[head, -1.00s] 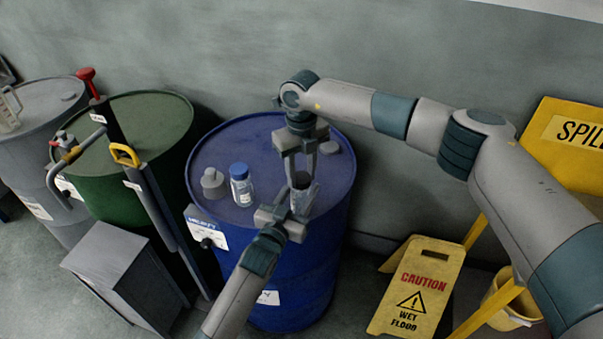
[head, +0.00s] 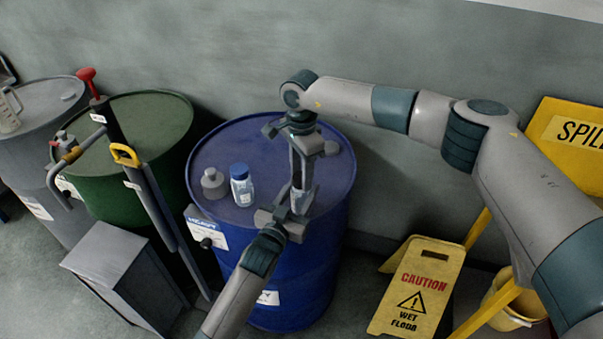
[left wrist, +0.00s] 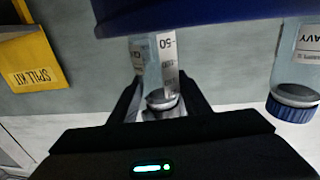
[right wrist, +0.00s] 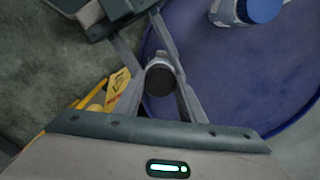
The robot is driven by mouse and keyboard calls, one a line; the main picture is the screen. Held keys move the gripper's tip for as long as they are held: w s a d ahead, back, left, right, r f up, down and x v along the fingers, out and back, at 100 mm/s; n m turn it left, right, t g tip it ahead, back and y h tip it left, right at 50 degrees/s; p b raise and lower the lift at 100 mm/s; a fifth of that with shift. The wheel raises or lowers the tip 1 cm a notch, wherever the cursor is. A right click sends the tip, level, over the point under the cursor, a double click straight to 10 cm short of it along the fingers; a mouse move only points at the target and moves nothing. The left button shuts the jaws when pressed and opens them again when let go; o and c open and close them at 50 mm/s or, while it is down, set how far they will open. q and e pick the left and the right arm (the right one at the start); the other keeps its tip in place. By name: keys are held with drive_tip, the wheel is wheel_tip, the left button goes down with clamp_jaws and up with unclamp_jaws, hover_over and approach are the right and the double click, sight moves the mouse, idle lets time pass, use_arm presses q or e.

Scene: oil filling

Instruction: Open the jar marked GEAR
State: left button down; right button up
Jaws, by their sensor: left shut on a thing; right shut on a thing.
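A small clear jar (head: 302,202) with a dark lid is upright near the front right of the blue drum. My left gripper (head: 290,215) is shut on its body from the front. My right gripper (head: 303,182) comes from above and is shut on the dark lid (right wrist: 161,84), which shows between its fingers in the right wrist view. In the left wrist view the jar (left wrist: 168,60) appears upside down with a partly legible label; I cannot read GEAR on it. I cannot tell whether its bottom touches the drum.
A green drum (head: 150,112) stands further left. A yellow caution sign (head: 418,290) stands on the floor at right.

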drive_tip(key=n, duration=1.3)
drive_tip(key=shift+r, duration=0.8)
drive_tip(key=shift+r, duration=0.3)
drive_tip(key=shift+r, duration=0.1)
idle(0.3)
drive_tip(key=shift+r, duration=1.95)
